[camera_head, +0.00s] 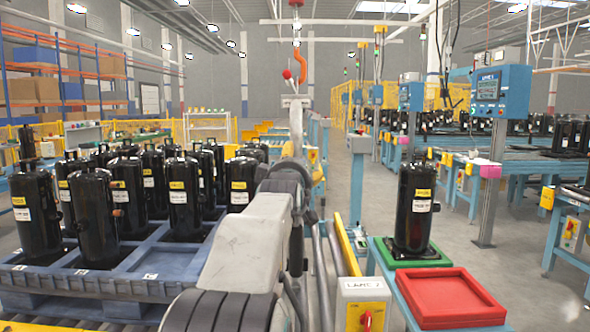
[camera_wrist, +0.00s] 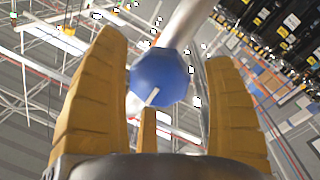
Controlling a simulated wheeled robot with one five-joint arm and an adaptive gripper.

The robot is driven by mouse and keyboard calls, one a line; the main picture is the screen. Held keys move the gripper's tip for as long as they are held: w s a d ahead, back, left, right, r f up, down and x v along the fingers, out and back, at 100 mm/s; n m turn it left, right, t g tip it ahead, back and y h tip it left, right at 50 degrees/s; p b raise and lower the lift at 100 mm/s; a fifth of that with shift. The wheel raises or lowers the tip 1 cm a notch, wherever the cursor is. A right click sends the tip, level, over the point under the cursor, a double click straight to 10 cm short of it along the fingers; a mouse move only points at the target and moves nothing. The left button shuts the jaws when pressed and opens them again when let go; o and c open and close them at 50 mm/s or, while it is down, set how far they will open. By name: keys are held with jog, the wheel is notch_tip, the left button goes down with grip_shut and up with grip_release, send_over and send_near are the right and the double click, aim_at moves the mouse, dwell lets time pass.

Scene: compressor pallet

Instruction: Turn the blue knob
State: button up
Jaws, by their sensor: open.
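The blue knob (camera_wrist: 160,76) shows in the middle of the wrist view as a faceted blue piece with a short white mark near its lower edge. It is at the end of a pale grey bar that runs up and to the right. My gripper (camera_wrist: 167,52) has its orange-brown fingers spread, one left and one right of the knob, with a gap on both sides. A third finger shows below the knob. Nothing is held. I cannot tell how far the knob is from the fingers in depth. In the head view I cannot make out the knob or my fingertips.
A blue pallet (camera_head: 85,283) with several black compressors stands at the left. Another compressor (camera_head: 413,208) stands on a green tray (camera_head: 384,250) at the right, beside a red tray (camera_head: 447,294). A control box (camera_head: 364,305) stands in front.

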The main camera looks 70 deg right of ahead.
jog(key=shift+c, duration=0.3)
jog(key=c, duration=1.1)
